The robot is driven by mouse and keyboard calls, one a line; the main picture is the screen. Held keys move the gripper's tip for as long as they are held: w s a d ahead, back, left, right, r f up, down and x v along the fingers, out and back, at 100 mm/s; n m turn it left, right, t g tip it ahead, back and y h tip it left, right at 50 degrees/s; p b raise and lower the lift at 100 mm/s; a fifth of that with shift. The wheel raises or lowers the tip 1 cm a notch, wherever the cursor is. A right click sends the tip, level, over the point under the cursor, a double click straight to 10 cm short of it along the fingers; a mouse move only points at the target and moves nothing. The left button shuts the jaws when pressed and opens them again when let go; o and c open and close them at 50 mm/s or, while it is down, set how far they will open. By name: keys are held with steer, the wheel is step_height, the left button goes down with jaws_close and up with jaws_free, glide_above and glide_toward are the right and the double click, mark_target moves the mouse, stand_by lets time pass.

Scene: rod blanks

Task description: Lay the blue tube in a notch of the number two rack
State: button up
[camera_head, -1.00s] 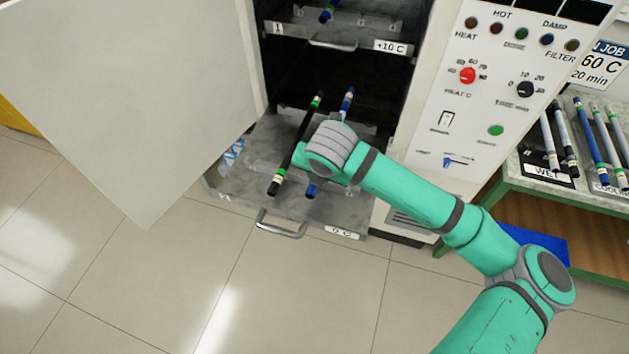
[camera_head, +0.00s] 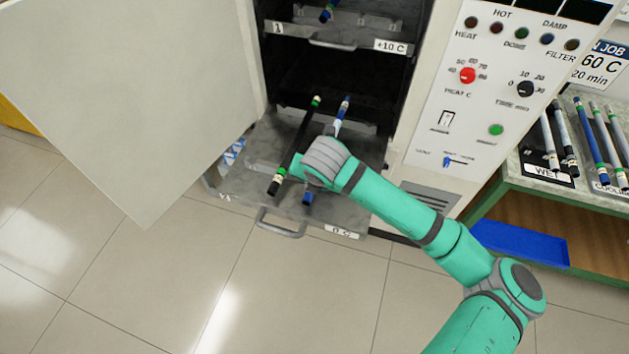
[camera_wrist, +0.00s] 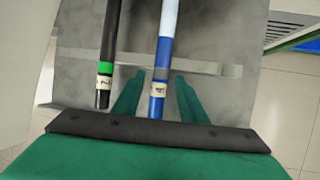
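The blue tube (camera_wrist: 157,90), with a whitish middle stretch and a pale label near its end, lies lengthwise over the pulled-out lower rack (camera_head: 240,186). Its blue far end (camera_head: 346,104) and near end (camera_head: 308,197) show in the head view; the wrist hides its middle. In the wrist view my gripper (camera_wrist: 159,74) has one finger on each side of the tube, with gaps between. The tube crosses the rack's raised crossbar (camera_wrist: 215,68); whether it sits fully in a notch cannot be told. The lower rack's left number is unreadable; its right label reads 0 C.
A black tube with green bands (camera_head: 296,148) lies left of the blue tube, close to my gripper. The upper rack (camera_head: 355,30), labelled 1 and +10 C, is above. The open cabinet door (camera_head: 130,90) stands left. A side table (camera_head: 540,170) holds several tubes.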

steer(key=v, duration=1.2)
steer(key=shift+r, duration=0.15)
stand_by(0.3)
